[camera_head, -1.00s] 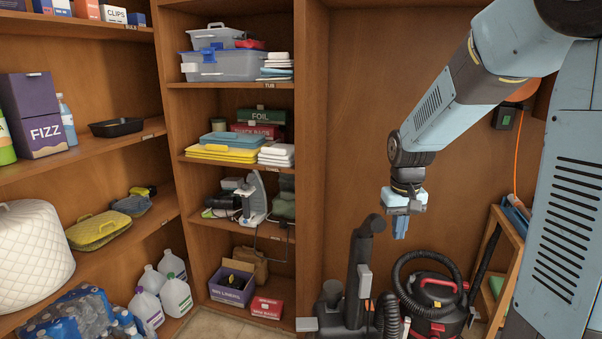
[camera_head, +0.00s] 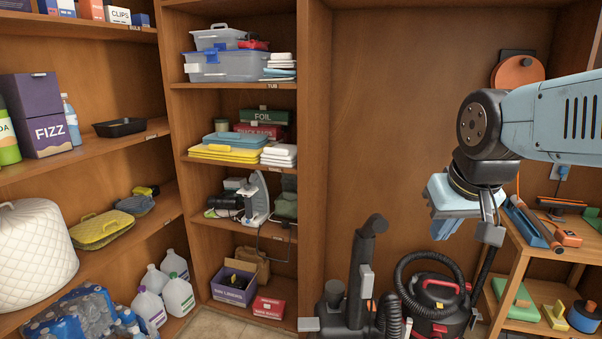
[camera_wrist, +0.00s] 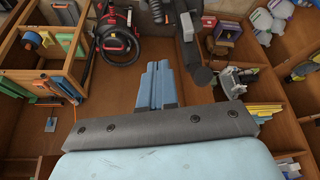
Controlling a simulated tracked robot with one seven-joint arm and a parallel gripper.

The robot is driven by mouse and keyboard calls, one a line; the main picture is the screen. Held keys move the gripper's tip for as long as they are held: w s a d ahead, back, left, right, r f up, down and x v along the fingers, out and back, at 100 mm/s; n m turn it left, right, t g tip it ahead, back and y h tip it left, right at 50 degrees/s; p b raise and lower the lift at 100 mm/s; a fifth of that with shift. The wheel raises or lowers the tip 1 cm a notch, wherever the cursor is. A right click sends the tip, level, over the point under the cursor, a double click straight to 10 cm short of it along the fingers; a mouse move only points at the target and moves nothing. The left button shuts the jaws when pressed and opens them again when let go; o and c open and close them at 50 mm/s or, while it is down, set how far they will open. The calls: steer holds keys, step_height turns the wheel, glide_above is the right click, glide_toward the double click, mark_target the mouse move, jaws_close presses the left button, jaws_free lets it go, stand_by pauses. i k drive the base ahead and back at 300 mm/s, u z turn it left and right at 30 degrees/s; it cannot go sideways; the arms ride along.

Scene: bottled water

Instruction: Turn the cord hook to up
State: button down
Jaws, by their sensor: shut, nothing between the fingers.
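A dark upright vacuum (camera_head: 359,262) stands on the floor in front of the back wall. A light grey piece (camera_head: 366,282) sticks out on its post. It may be the cord hook, but I cannot tell its setting. The vacuum's dark body also shows in the wrist view (camera_wrist: 193,58), beyond my gripper and to the right. My gripper (camera_wrist: 159,66) is shut and empty, its blue fingers together. In the head view its pale blue housing (camera_head: 452,205) is to the right of the vacuum and higher, apart from it.
A red and black canister vacuum (camera_head: 436,302) with a looped hose stands right of the upright one, below my gripper. A wooden shelf unit (camera_head: 525,262) with tools is at the right. Stocked shelves (camera_head: 235,163) fill the left. The wall above the vacuums is bare.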

mark_target(367, 276)
steer(key=z, duration=0.5)
steer(key=k, duration=1.1)
steer(key=z, duration=0.05)
